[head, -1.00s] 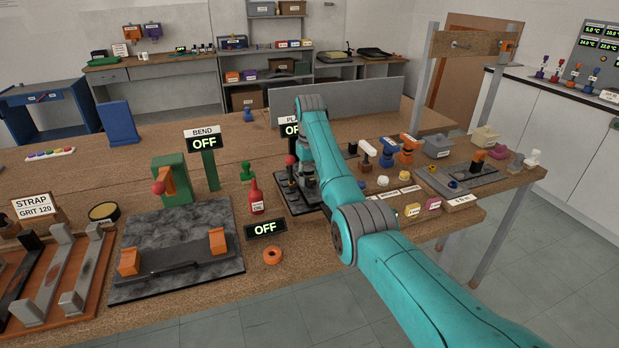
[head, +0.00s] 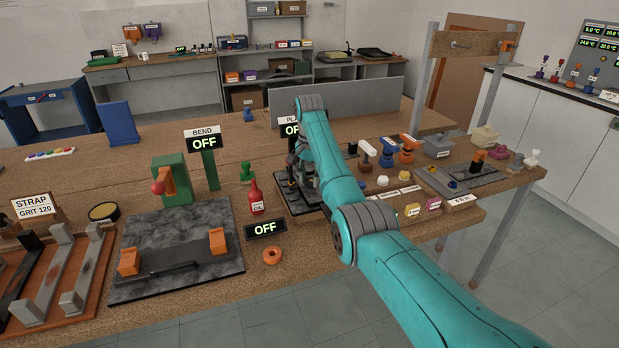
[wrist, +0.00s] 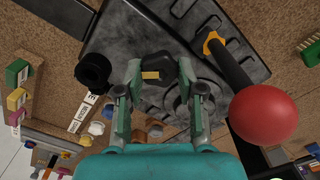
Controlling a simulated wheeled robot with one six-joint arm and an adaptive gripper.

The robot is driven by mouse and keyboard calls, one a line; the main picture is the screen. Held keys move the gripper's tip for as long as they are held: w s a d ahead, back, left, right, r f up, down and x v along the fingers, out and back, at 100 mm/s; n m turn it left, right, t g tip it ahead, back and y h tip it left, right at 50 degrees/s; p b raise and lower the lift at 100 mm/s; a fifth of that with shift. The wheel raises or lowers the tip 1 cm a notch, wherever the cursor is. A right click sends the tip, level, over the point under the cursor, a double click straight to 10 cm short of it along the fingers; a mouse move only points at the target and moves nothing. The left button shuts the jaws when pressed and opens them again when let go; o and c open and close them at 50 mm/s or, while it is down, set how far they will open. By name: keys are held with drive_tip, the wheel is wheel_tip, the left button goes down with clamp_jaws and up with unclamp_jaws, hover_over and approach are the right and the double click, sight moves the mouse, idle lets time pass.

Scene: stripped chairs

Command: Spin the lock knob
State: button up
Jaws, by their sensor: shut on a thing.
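The lock knob (wrist: 159,68) is dark with a yellow mark on its top, and it sits on a dark grey machine base in the wrist view. My gripper (wrist: 157,76) has one finger on each side of it and is shut on it. The machine base (head: 298,203) shows there in part. A lever with a large red ball (wrist: 263,115) rises close to the right finger in the wrist view.
A black round piece (wrist: 93,72) stands left of my fingers in the wrist view. In the head view a red bottle (head: 256,198) and an OFF display (head: 265,229) stand left of the machine. Several small coloured items line the bench to the right.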

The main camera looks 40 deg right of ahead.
sight(310, 180)
drive_tip(key=shift+m, duration=0.6)
drive_tip(key=o, duration=1.1)
drive_tip(key=shift+o, duration=0.2)
wheel_tip(310, 180, up, 8)
drive_tip(key=shift+f, duration=0.25)
drive_tip(key=shift+s, duration=0.15)
